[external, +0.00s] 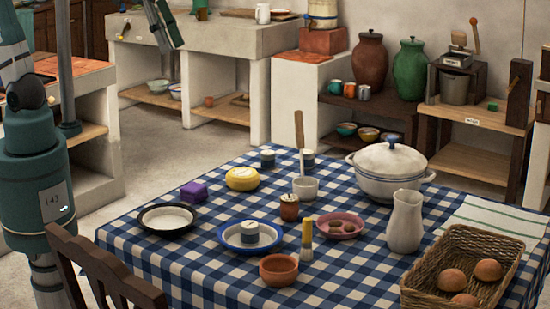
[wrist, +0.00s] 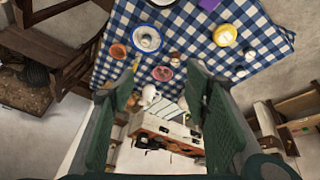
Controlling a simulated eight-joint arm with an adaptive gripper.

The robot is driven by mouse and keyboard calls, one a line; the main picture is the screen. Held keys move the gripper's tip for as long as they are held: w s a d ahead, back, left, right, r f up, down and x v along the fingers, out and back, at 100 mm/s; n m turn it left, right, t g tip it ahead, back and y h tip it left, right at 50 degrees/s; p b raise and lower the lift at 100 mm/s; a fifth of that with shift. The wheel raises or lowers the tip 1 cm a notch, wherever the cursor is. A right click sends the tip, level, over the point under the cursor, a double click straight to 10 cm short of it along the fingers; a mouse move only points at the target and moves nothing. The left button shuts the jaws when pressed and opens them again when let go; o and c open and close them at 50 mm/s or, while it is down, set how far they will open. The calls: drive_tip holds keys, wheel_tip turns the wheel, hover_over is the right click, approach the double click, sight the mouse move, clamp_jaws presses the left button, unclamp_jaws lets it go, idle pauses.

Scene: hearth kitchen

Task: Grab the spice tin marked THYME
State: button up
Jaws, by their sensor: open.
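Several small dark tins with pale lids are on the table, and I cannot read their labels. One tin (external: 267,158) stands at the far edge behind the yellow round (external: 242,178). A second tin (external: 307,160) stands to its right, by an upright wooden handle. A third tin (external: 249,231) sits on a blue-rimmed plate (external: 226,240); that plate also shows in the wrist view (wrist: 146,38). My gripper (external: 170,40) is raised at the upper left, away from the table. In the wrist view my gripper (wrist: 162,75) is open with nothing between its fingers.
The checked tablecloth (external: 190,262) also holds a purple block (external: 194,192), black-rimmed dish (external: 167,217), lidded jar (external: 289,207), brush (external: 307,238), terracotta bowl (external: 279,269), white pot (external: 388,170), jug (external: 405,220) and bread basket (external: 460,270). A chair (external: 100,270) stands in front.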

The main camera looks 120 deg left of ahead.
drive_tip(key=w+a+r+n+g, duration=0.1)
drive_tip(key=w+a+n, duration=0.15)
drive_tip(key=a, duration=0.35)
drive_tip(key=w+a+r+n, duration=0.1)
drive_tip(key=w+a, duration=0.3)
drive_tip(key=a, duration=0.2)
drive_tip(key=n+g+h, duration=0.1)
drive_tip(key=n+g, duration=0.3)
drive_tip(key=n, duration=0.7)
hover_over(307, 151)
wheel_tip(307, 151, down, 11)
wheel_tip(307, 151, down, 30)
drive_tip(key=shift+w+d+r, duration=0.1)
drive_tip(key=shift+f, duration=0.2)
drive_tip(key=shift+f, duration=1.3)
